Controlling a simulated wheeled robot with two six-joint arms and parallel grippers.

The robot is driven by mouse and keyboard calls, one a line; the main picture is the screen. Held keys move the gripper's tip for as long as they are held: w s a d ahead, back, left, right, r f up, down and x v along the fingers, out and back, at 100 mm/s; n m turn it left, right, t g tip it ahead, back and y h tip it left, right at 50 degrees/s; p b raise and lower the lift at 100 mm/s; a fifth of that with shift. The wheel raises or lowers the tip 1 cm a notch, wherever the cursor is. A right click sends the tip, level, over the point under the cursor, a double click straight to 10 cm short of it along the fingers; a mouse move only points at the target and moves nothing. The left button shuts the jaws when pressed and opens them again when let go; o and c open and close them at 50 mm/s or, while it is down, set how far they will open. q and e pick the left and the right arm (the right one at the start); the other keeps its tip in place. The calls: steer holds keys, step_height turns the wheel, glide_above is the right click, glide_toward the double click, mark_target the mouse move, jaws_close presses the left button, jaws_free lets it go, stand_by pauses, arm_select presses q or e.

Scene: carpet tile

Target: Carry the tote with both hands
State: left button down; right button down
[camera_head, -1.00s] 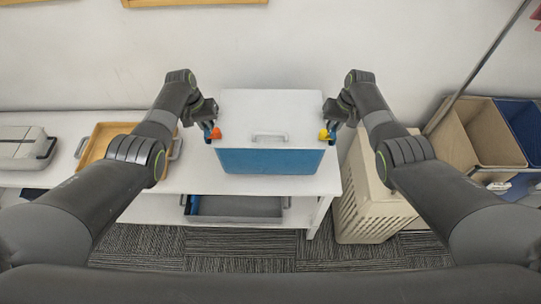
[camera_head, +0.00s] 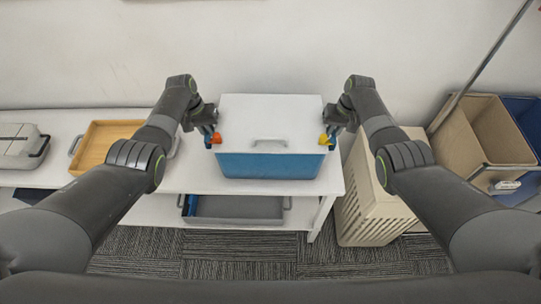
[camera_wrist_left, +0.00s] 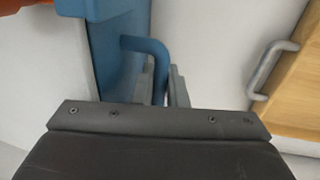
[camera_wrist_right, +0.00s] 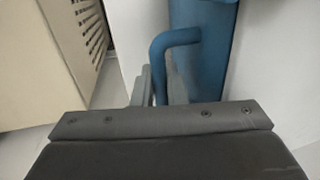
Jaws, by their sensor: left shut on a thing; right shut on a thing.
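The tote (camera_head: 268,166) is a blue box with a white lid, level at the middle of the head view above the white table. I cannot tell whether its base touches the tabletop. My left gripper (camera_head: 211,133) is shut on the blue handle at its left end, which shows in the left wrist view (camera_wrist_left: 150,46). My right gripper (camera_head: 332,135) is shut on the blue handle at its right end, seen in the right wrist view (camera_wrist_right: 178,39). Orange and yellow clips sit by the lid's two ends.
The white table (camera_head: 190,180) holds a wooden tray (camera_head: 103,144) and a grey case (camera_head: 16,146) to the left. A grey bin (camera_head: 240,209) sits on its lower shelf. A beige hamper (camera_head: 372,208) and an open beige bin (camera_head: 490,135) stand right.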

arm_select(q)
steer(key=c, duration=1.9)
jaws_free()
steer(key=shift+f, duration=0.25)
arm_select(e)
steer(key=c, duration=1.9)
jaws_free()
steer(key=shift+f, duration=0.25)
arm_select(q)
steer(key=o, duration=0.4)
steer(key=shift+r, duration=0.15)
arm_select(e)
steer(key=o, duration=0.4)
steer(key=shift+r, duration=0.15)
arm_select(q)
steer(key=shift+o, duration=0.2)
arm_select(e)
steer(key=shift+o, duration=0.2)
arm_select(q)
step_height(320, 180, up, 12)
steer(key=a, duration=0.2)
steer(key=shift+a, duration=0.2)
arm_select(e)
step_height(320, 180, up, 12)
steer(key=d, duration=0.2)
steer(key=shift+d, duration=0.2)
arm_select(q)
steer(key=shift+f, duration=0.2)
